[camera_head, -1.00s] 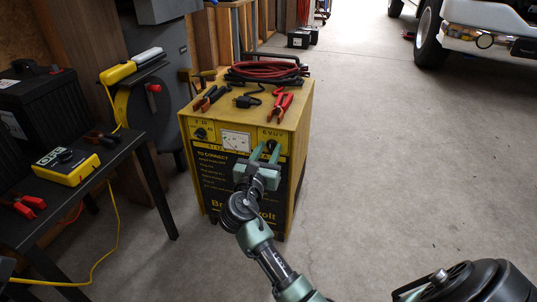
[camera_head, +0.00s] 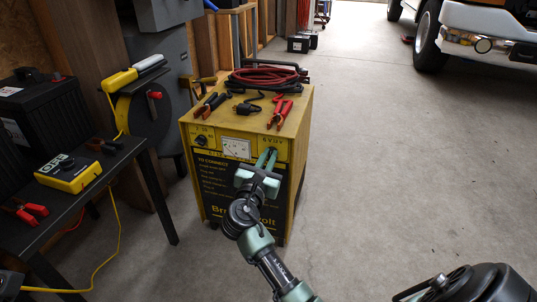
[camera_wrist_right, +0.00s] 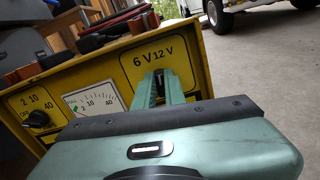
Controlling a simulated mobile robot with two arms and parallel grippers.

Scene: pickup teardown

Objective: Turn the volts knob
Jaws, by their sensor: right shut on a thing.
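The yellow battery charger (camera_head: 302,135) stands on the floor ahead, cables on its top. The volts knob (camera_wrist_right: 160,74), a small dark knob below the "6 V 12 V" marking, is on the right of its front panel. My right gripper (camera_head: 267,156) reaches it from the front. In the right wrist view the fingers (camera_wrist_right: 161,84) are shut on the knob, one on each side, and hide most of it. The knob's setting is hard to read. My left gripper is out of view.
Left of the volts knob are a meter (camera_head: 236,148) and another black knob (camera_head: 201,139). Red and black clamps and coiled cables (camera_head: 265,76) lie on top. A dark table (camera_head: 110,175) with a yellow tester (camera_head: 68,173) stands left. Floor to the right is clear.

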